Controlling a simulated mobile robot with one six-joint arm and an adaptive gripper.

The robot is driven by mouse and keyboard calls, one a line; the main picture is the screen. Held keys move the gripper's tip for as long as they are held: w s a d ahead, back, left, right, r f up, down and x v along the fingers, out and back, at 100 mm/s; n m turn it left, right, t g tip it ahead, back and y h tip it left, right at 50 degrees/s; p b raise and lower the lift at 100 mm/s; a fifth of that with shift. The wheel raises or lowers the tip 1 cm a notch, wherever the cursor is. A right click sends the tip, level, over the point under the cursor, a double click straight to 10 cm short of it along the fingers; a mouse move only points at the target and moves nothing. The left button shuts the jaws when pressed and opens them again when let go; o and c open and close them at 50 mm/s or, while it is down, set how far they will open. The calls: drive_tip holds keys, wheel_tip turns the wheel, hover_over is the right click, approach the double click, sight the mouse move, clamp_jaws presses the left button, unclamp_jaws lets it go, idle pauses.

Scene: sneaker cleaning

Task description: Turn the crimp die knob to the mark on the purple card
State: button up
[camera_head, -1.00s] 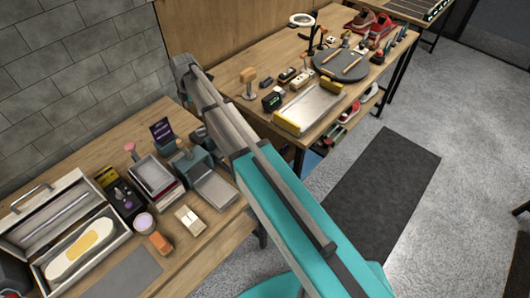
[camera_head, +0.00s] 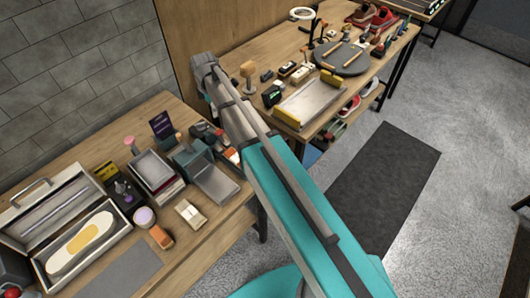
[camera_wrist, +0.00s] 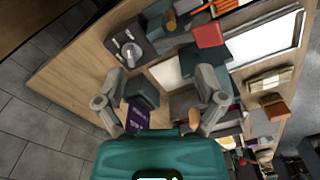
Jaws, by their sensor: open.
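My gripper (camera_wrist: 162,84) is open and empty in the wrist view, its two grey fingers spread wide above the near bench. My gripper is hidden in the head view.
A second bench (camera_head: 315,137) stands beyond my arm. A tiled wall (camera_head: 70,70) closes the back.

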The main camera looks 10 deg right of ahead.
drive_tip(key=s+d+f+m+b, duration=0.4)
drive_tip(key=s+d+m, duration=0.3)
drive_tip(key=s+m, duration=0.1)
drive_tip(key=s+d+f+m+b, duration=0.3)
drive_tip(key=s+d+f+m, duration=0.1)
drive_tip(key=s+d+m, duration=0.4)
drive_tip(key=shift+s+m+b, duration=0.35)
drive_tip(key=shift+s+m, duration=0.05)
drive_tip(key=shift+s, duration=0.55)
drive_tip(key=s+d+m, duration=0.2)
drive_tip(key=s, duration=0.1)
drive_tip(key=shift+m, duration=0.3)
